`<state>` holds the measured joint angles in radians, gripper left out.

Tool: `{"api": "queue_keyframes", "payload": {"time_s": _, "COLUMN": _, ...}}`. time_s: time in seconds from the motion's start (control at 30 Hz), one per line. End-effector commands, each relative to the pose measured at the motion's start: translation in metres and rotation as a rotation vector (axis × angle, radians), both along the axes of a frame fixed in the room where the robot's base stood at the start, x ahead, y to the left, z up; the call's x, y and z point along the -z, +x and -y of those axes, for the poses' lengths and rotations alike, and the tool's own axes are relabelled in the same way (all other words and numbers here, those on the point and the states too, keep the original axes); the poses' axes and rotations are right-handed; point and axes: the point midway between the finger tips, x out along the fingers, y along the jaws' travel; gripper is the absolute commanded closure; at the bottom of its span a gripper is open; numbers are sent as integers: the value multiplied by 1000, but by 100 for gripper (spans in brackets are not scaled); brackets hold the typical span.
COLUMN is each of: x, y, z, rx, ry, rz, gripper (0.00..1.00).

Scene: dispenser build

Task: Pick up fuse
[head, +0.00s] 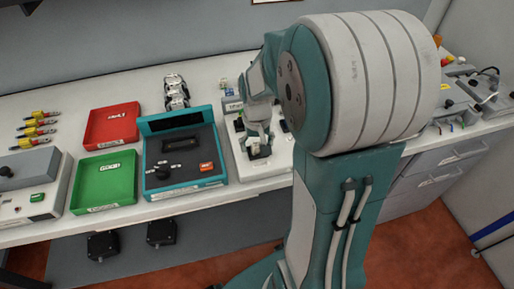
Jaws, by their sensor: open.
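My arm reaches over the bench from the right front. My gripper (259,141) points down over a white panel (261,177) with dark square parts on it. It is small in this view, and its fingertips are close to one of the dark parts. I cannot tell whether they touch it. I cannot pick out the fuse with certainty; it may be hidden behind or under my gripper and arm. No thing is visibly held.
A teal device (184,150) stands left of the panel. Red (112,127) and green (104,180) trays lie further left, with several yellow-red pieces (38,123) at the far left. A grey metallic part (176,92) is behind. My arm covers the bench's right middle.

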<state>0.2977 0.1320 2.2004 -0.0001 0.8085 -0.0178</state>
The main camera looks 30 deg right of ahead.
Motion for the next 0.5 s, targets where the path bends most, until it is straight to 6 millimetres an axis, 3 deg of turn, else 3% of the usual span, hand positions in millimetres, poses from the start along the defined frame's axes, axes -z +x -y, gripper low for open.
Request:
{"api": "queue_keyframes", "payload": {"time_s": 0.07, "x": 0, "y": 0, "z": 0, "rx": 0, "ry": 0, "rz": 0, "gripper": 11}}
{"api": "queue_keyframes", "payload": {"time_s": 0.1, "x": 0, "y": 0, "z": 0, "rx": 0, "ry": 0, "rz": 0, "gripper": 20}}
{"api": "queue_keyframes", "payload": {"time_s": 0.23, "x": 0, "y": 0, "z": 0, "rx": 0, "ry": 0, "rz": 0, "gripper": 78}}
{"api": "queue_keyframes", "payload": {"time_s": 0.27, "x": 0, "y": 0, "z": 0, "rx": 0, "ry": 0, "rz": 0, "gripper": 83}}
{"api": "queue_keyframes", "payload": {"time_s": 0.5, "x": 0, "y": 0, "z": 0, "rx": 0, "ry": 0, "rz": -1, "gripper": 85}}
